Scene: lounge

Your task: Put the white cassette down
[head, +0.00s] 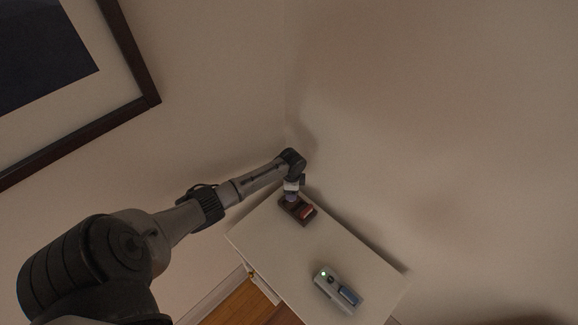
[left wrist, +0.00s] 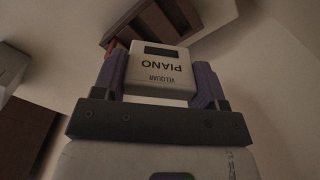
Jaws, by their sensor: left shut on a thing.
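The white cassette (left wrist: 160,63) shows in the left wrist view, with the words PIANO and VELOUR upside down and a dark window strip. My left gripper (left wrist: 157,78) is shut on it, one purple-grey finger on each side. In the head view my left gripper (head: 291,192) is at the dark brown holder (head: 287,211), near the table's far corner. The cassette cannot be made out clearly there. The holder (left wrist: 150,22) also shows beyond the cassette in the wrist view; whether they touch I cannot tell. My right gripper is not in view.
A red thing (head: 305,212) lies in the holder. A grey device (head: 325,281) with a green light and a blue piece (head: 349,296) lies nearer on the white table (head: 300,248). The table between them is bare. Walls meet behind the holder; a framed picture (head: 122,45) hangs left.

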